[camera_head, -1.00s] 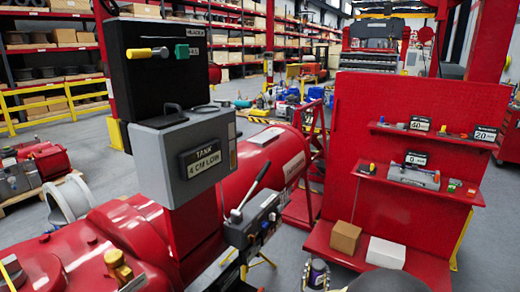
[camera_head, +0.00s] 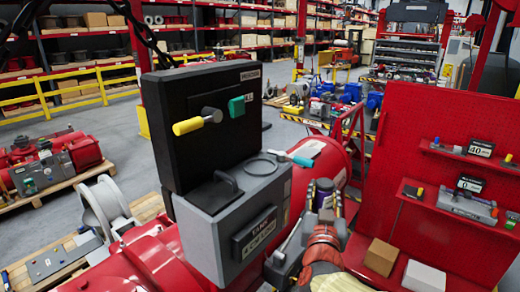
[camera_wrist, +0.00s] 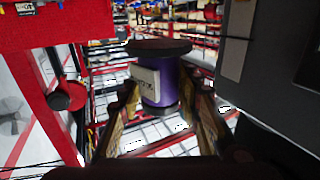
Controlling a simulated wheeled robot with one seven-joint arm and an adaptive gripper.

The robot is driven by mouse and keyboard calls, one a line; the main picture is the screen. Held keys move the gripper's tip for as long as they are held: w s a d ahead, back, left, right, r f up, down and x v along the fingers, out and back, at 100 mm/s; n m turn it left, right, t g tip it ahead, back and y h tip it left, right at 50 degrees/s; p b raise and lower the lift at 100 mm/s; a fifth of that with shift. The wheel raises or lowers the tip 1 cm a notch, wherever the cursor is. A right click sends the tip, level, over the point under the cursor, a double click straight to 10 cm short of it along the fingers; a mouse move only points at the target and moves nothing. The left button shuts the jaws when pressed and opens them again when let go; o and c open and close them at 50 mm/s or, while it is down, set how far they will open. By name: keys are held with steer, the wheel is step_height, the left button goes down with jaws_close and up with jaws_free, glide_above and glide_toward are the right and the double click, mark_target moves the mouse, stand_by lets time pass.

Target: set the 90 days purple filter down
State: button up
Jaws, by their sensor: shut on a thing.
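The purple filter (camera_wrist: 175,82) is a purple cylinder with a dark, wide cap and a white label whose text I cannot read. My gripper (camera_wrist: 166,108) is shut on it, one finger on each side, and holds it upright in the air. In the head view my gripper (camera_head: 326,190) is right of the grey tank box, and the filter there is small and mostly merged with the fingers. The grey tank box (camera_head: 215,235) bears a "TANK 4 CM LOW" label, with a handle and a round ring (camera_head: 260,167) on its top.
A black panel (camera_head: 175,130) with a yellow handle and a green switch rises behind the tank box. A red shelf board (camera_head: 420,130) stands on the right. A brown box (camera_head: 381,256) and a white box (camera_head: 424,277) sit on its lower ledge.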

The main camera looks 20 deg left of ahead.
steer(key=s+a+r+n+g+y+p, duration=0.1)
steer(key=s+a+r+n+y+p, duration=0.25)
steer(key=r, duration=0.75)
steer(key=s+a+r+y+p, duration=0.2)
steer(key=s+a+r+p, duration=0.4)
steer(key=r, duration=0.6)
steer(key=b, duration=0.3)
glide_above(261, 159)
steer(key=v, duration=0.5)
steer(key=shift+y, duration=0.25)
step_height(261, 159, down, 8)
steer(key=shift+a+f, duration=0.1)
steer(key=shift+a, duration=0.1)
steer(key=shift+w+a+f, duration=0.2)
steer(key=shift+w+f, duration=0.1)
steer(key=shift+f, duration=0.3)
step_height(261, 159, down, 3)
steer(key=shift+w+a+r, duration=0.15)
steer(key=shift+w+r, duration=0.05)
steer(key=shift+s+f, duration=0.15)
steer(key=shift+f, duration=0.2)
steer(key=o, duration=0.9)
steer(key=shift+o, duration=1.4)
steer(key=shift+o, duration=0.2)
